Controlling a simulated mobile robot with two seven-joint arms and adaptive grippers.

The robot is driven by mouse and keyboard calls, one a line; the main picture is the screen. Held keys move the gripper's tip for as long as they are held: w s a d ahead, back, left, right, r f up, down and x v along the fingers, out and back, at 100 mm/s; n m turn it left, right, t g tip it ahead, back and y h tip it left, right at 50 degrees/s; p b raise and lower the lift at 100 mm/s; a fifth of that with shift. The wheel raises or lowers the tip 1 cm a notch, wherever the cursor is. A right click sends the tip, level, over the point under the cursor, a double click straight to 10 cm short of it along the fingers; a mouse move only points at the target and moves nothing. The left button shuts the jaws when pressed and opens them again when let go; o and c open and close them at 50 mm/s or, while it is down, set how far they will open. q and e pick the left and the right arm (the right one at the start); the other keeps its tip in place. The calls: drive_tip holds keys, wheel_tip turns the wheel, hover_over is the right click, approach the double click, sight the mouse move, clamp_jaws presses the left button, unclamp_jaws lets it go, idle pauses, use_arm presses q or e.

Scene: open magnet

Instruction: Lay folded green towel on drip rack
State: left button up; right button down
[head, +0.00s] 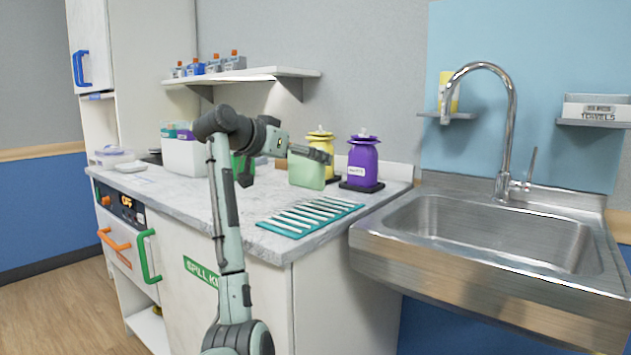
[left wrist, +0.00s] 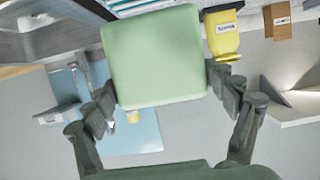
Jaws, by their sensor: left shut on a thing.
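The folded green towel (head: 307,173) is a pale green square hanging upright below my left gripper (head: 312,152). My left gripper is shut on it; in the left wrist view the towel (left wrist: 155,50) sits between the two fingers. The teal drip rack (head: 310,215) with white bars lies flat and empty on the counter's front right part. The towel is behind the rack in the head view, and I cannot tell if its lower edge clears the counter. A striped part of the rack (left wrist: 138,6) shows in the left wrist view. My right gripper is not in view.
A purple pump bottle (head: 363,166) stands right of the towel, and a yellow one (head: 321,139) is partly hidden behind it. A white bin (head: 183,157) stands at the back left. The sink (head: 490,235) lies right of the counter (head: 180,190). A shelf (head: 250,74) hangs above.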

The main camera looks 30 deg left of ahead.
use_arm(q)
drive_tip(key=f, duration=0.1)
drive_tip(key=w+d+f, duration=0.1)
drive_tip(key=f, duration=0.1)
drive_tip(key=w+f, duration=0.1)
drive_tip(key=f, duration=0.1)
drive_tip(key=shift+d, duration=0.15)
drive_tip(key=shift+f, duration=0.25)
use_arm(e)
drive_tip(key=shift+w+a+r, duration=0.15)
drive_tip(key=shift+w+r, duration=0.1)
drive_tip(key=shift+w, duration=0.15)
use_arm(q)
drive_tip(key=o, duration=0.6)
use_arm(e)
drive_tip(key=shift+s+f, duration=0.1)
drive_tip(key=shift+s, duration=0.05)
